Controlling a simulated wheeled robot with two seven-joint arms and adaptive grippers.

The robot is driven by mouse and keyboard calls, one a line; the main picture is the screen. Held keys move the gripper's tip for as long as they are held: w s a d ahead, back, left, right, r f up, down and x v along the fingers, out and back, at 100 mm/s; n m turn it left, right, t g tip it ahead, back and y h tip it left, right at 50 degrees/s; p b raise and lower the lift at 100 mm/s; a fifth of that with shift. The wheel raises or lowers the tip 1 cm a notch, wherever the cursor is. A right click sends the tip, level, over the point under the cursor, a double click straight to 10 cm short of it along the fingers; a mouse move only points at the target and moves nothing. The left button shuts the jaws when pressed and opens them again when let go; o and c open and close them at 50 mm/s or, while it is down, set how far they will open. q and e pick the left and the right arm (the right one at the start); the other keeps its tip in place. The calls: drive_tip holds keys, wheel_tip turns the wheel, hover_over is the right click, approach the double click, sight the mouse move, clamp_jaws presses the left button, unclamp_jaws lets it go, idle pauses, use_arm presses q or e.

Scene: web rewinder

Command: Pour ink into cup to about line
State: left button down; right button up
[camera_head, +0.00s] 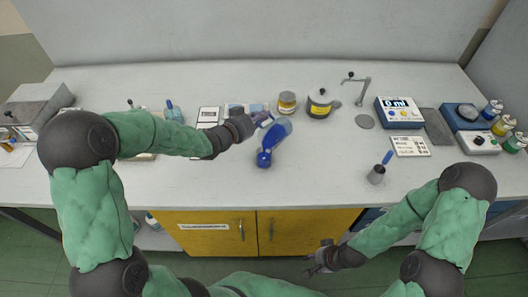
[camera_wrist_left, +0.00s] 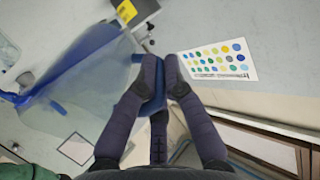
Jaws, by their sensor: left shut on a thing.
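A translucent blue bottle (camera_head: 280,129) with a darker blue end (camera_head: 264,158) is tilted over the middle of the counter, dark end toward the front. My left gripper (camera_head: 262,118) is shut on it. In the left wrist view, the fingers (camera_wrist_left: 160,80) close on a dark blue part, with the translucent blue body (camera_wrist_left: 75,85) to the left. I cannot make out an ink level. A small metal cup (camera_head: 376,175) with a blue-handled tool stands to the right, apart from the bottle. My right gripper (camera_head: 318,261) is low before the cabinet; its jaws are unclear.
A display (camera_head: 397,104) reads 0 ml, near a tap (camera_head: 362,88). Several ink bottles (camera_head: 502,126) stand far right. A colour-dot card (camera_wrist_left: 217,63) lies near the left gripper. The front middle counter is clear.

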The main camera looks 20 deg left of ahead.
idle(0.3)
use_arm(q)
drive_tip(key=g+p, duration=0.1)
drive_tip(key=p, duration=0.2)
drive_tip(key=w+r+g+y+p, duration=0.1)
drive_tip(key=p, duration=0.3)
drive_tip(key=shift+d, duration=0.25)
drive_tip(key=g+p, duration=0.1)
drive_tip(key=p, duration=0.2)
drive_tip(key=w+f+g+y+p, duration=0.1)
drive_tip(key=p, duration=0.2)
drive_tip(key=shift+d+f, duration=0.15)
drive_tip(key=shift+f+g+p, duration=0.1)
drive_tip(key=shift+g+p, duration=0.2)
drive_tip(key=shift+s+f, duration=0.1)
drive_tip(key=shift+f, duration=0.15)
drive_tip(key=shift+r, duration=0.1)
